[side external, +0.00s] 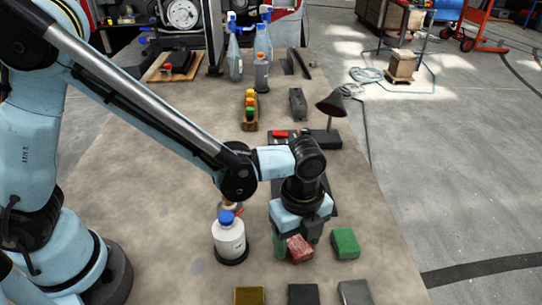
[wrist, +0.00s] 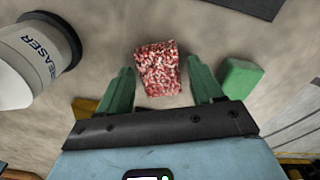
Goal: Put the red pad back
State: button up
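The red pad (side external: 299,249) lies on the bench just below my gripper, turned at a slight angle in the side view. In the wrist view the red pad (wrist: 158,68), speckled red and white, shows between my two green fingers. My gripper (wrist: 163,80) is open, with a narrow gap visible on each side of the pad. In the side view my gripper (side external: 300,238) points down over the pad, and its body hides part of the bench behind.
A green pad (side external: 345,243) lies close to the right. A white bottle with a blue cap (side external: 229,240) stands close to the left. Yellow (side external: 249,296), dark (side external: 303,294) and grey (side external: 354,292) pads lie along the front. A dark lamp (side external: 333,105) stands behind.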

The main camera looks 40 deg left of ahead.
aim_at(297, 243)
jog(key=shift+o, duration=0.3)
jog(key=shift+r, duration=0.1)
notch_tip(297, 243, up, 11)
jog(key=s+a+r+n+t, duration=0.1)
jog(key=a+n+t, duration=0.2)
jog(key=a+n, duration=0.8)
jog(key=s+a+r+n+t, duration=0.1)
jog(key=a+n+t, duration=0.3)
jog(key=a+n, duration=0.7)
jog(key=shift+s+n, duration=0.3)
jog(key=shift+s, duration=0.1)
